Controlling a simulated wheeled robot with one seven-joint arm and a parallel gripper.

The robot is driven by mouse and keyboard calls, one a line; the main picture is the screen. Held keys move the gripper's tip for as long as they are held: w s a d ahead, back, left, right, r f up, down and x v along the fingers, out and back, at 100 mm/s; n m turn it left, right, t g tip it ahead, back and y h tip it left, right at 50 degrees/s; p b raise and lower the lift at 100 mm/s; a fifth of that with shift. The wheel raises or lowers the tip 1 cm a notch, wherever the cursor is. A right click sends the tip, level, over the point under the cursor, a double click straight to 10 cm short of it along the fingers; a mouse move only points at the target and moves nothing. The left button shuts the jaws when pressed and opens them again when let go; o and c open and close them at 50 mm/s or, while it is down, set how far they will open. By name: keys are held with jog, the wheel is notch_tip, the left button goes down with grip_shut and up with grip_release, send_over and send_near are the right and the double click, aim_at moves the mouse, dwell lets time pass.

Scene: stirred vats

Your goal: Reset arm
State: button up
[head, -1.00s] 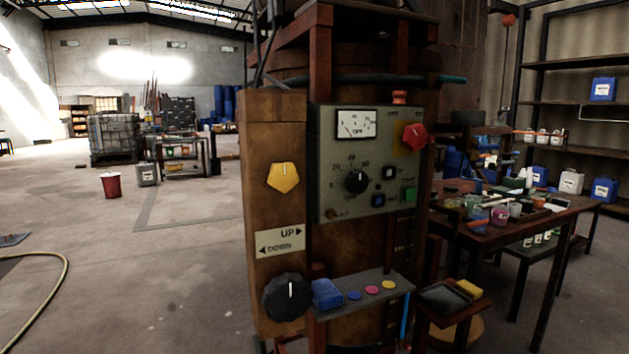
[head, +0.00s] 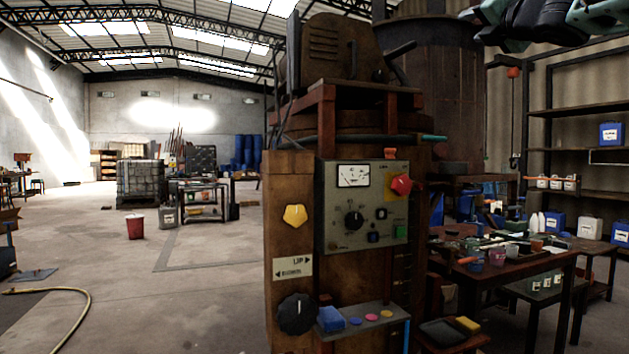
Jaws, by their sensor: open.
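Part of my arm, dark with teal pieces, shows at the top right edge in the head view, high above the work table. I make out no gripper fingers there, and the rest of the arm is out of view. The brown vat stand with its grey control panel (head: 365,205) is in the middle, apart from the arm. The panel has a dial gauge (head: 353,176), a black knob (head: 354,220) and a red knob (head: 401,184). A yellow knob (head: 295,215) and a large black knob (head: 296,313) are on the post.
A cluttered work table (head: 535,268) stands at the right, with shelves (head: 570,113) behind it. A small shelf (head: 365,319) with a blue block and coloured buttons juts below the panel. A red bucket (head: 136,227) stands on open floor at the left. A yellow hose (head: 80,310) lies lower left.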

jog(key=a+f+m+g, duration=0.3)
jog(key=a+f+m, duration=0.25)
jog(key=f, duration=0.65)
jog(key=a+f+m+g, duration=0.3)
jog(key=a+f+m, duration=0.25)
jog(key=f, duration=0.55)
jog(key=s+a+f+m+g, duration=0.2)
jog(key=s+a+f+g, duration=0.15)
jog(key=s+f, duration=0.45)
jog(key=s+a+f+m+g, duration=0.3)
jog(key=s+a+f, duration=0.15)
jog(key=f, duration=0.75)
jog(key=s+f+m+g+h, duration=0.1)
jog(key=s+f+m+g, duration=0.25)
jog(key=s+f, duration=0.75)
jog(key=s+f+m+g+h, duration=0.1)
jog(key=s+f+m+g, duration=0.35)
jog(key=s, duration=1.05)
notch_tip(320, 180, up, 12)
jog(key=s+n+p, duration=0.1)
jog(key=s+p, duration=0.1)
jog(key=p, duration=1.2)
jog(key=shift+d+f+n+g, duration=0.2)
jog(key=shift+n+g, duration=0.1)
jog(key=shift+g, duration=0.15)
